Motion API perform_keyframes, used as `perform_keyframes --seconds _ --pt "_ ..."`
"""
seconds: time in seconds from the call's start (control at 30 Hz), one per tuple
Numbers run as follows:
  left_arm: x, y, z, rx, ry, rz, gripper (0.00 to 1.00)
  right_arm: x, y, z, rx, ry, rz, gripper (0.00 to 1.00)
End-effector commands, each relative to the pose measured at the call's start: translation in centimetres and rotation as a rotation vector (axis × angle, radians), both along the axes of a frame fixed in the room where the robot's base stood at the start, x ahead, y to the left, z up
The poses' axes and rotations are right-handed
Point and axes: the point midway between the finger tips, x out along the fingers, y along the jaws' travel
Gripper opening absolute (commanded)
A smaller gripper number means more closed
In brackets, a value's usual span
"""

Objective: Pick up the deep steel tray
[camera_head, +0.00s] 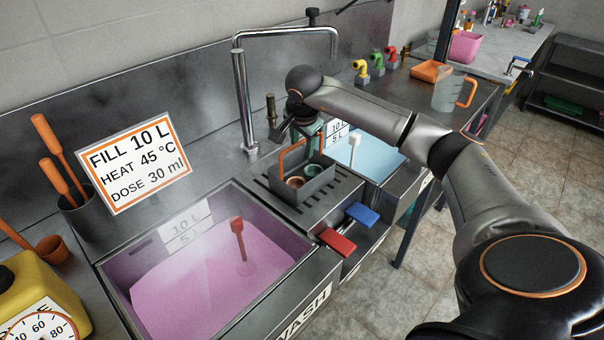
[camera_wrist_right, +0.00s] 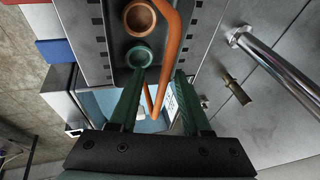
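The deep steel tray (camera_head: 318,184) appears to be the grey open box with an upright orange handle (camera_head: 297,153). It stands on the slotted drain surface between the two basins and holds two small round cups, one brown (camera_head: 293,182) and one green. In the right wrist view the tray (camera_wrist_right: 117,70) lies ahead, with its orange handle (camera_wrist_right: 170,55) reaching between my fingers. My right gripper (camera_head: 308,137) is over the tray by the handle. In the wrist view its green fingers (camera_wrist_right: 159,74) are apart, with gaps beside the handle. My left gripper is not in view.
A pink-filled wash basin (camera_head: 122,280) is at left, a blue-filled basin (camera_head: 400,178) at right. A tall tap (camera_head: 241,100) stands behind the tray. A red block (camera_head: 337,242) and a blue block (camera_head: 362,214) sit in front. A clear jug (camera_head: 446,94) stands farther right.

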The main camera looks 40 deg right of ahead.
Motion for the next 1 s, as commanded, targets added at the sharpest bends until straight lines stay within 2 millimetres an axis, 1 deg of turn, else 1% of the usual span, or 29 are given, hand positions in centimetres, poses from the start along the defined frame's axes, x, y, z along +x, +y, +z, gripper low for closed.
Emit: perform_keyframes --seconds 0.03,0.07,0.43,0.47,1.0 --pt "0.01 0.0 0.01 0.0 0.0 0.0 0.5 -0.02 -0.02 -0.01 0.0 0.001 0.0 0.46" --pt "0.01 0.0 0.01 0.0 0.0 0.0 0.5 -0.02 -0.02 -0.01 0.0 0.001 0.0 0.43" --pt "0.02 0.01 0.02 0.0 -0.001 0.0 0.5 -0.02 -0.03 -0.01 0.0 0.001 0.0 0.01" --pt "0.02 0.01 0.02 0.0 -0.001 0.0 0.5 -0.02 -0.03 -0.01 0.0 0.001 0.0 0.0" --pt "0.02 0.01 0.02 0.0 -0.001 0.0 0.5 -0.06 -0.03 -0.07 -0.002 0.003 0.001 0.0"
